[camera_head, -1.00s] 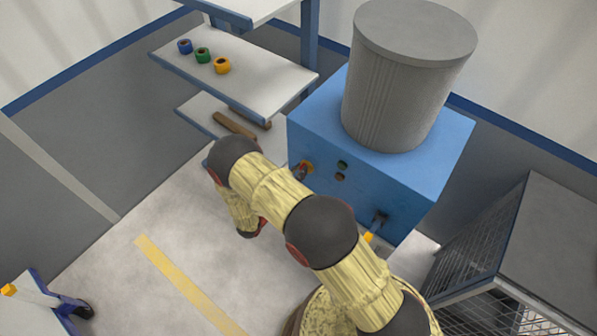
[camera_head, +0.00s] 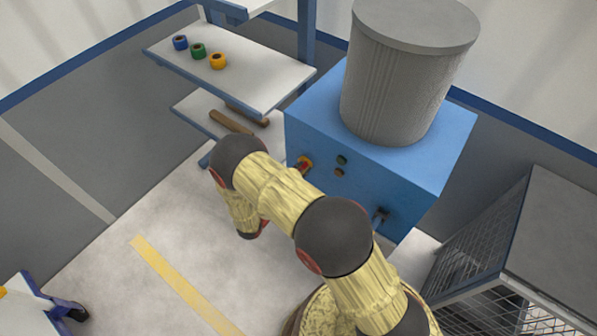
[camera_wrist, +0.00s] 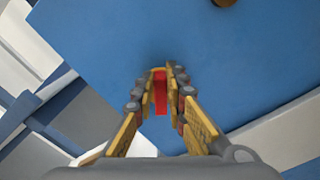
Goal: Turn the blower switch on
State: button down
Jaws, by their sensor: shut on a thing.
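The blower is a blue box (camera_head: 365,190) with a large grey ribbed drum (camera_head: 400,90) on top. Its switch (camera_head: 304,163), red on yellow, is on the left of the box's front face in the head view. In the wrist view my gripper (camera_wrist: 160,82) reaches to the blue face, its yellow-padded fingers closed around the red handle of the switch (camera_wrist: 161,96). The handle points along the fingers in that view. My arm hides the gripper in the head view.
Two small round buttons (camera_head: 341,166) sit right of the switch, and a dark fitting (camera_head: 381,215) is lower right. A shelf (camera_head: 250,85) with blue, green and yellow rings stands at left. A wire cage (camera_head: 480,230) stands at right.

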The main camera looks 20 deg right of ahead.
jog(key=m+b, duration=0.2)
jog(key=m, duration=0.1)
jog(key=f+m+b, duration=0.1)
jog(key=m+b, duration=0.2)
jog(key=m, duration=0.1)
jog(key=s+f+m+b, duration=0.1)
jog(key=m+b, duration=0.1)
jog(key=m, duration=0.2)
jog(key=shift+d+f+b, duration=0.2)
jog(key=shift+d+b, duration=0.15)
jog(key=shift+m, duration=0.3)
jog(key=c, duration=1.8)
grip_release()
jog(key=shift+a, duration=0.15)
jog(key=v, duration=1.1)
jog(key=shift+s+a, duration=0.25)
jog(key=shift+a, duration=0.05)
